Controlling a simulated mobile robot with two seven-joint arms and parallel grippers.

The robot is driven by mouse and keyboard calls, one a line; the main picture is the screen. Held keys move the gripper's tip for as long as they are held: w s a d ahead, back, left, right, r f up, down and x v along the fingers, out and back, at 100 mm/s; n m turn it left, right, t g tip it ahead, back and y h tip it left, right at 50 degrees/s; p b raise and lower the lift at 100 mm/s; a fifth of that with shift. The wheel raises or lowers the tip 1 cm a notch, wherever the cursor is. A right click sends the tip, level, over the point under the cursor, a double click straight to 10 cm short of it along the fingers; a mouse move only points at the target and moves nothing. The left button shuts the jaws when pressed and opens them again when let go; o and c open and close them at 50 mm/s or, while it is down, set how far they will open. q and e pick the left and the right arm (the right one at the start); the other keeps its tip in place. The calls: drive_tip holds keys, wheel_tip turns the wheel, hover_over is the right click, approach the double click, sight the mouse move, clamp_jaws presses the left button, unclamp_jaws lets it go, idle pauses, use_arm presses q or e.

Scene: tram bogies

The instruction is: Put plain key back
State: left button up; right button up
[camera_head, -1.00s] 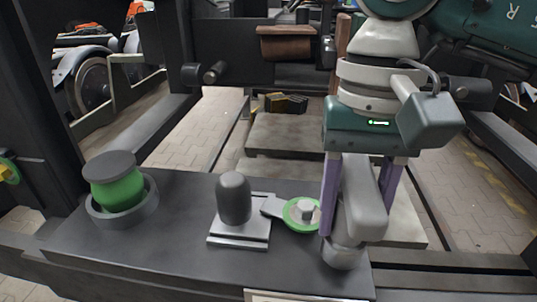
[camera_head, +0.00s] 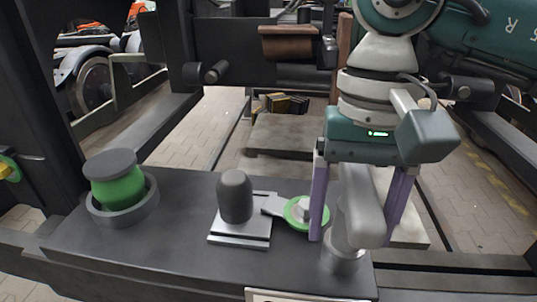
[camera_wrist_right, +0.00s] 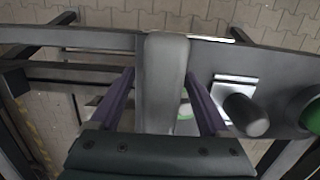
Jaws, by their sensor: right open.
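A plain grey key-like piece (camera_head: 362,212) with a thick upright handle and a round foot stands at the right end of the dark bench plate; I take it for the plain key. My right gripper (camera_head: 352,238) is open, with its two purple fingers on either side of this piece. In the right wrist view the grey piece (camera_wrist_right: 166,85) runs between the spread fingers, with a gap visible on both sides. A flat key-like piece with a green ring (camera_head: 299,214) lies just left of the fingers, partly hidden by one. My left gripper is not in view.
A rounded grey post on a stepped metal block (camera_head: 240,236) stands mid-plate. A green cylinder with a grey cap (camera_head: 118,186) sits in a grey round holder at the left. The dark plate (camera_head: 170,255) is bare between and in front of them. Bogie frames surround the area.

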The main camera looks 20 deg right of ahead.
drive_tip(key=r, duration=0.8)
drive_tip(key=w+r, duration=0.1)
drive_tip(key=r, duration=0.3)
drive_tip(key=shift+w+d+r+p, duration=0.1)
drive_tip(key=shift+d+r+p, duration=0.05)
drive_tip(key=shift+d+p, duration=0.2)
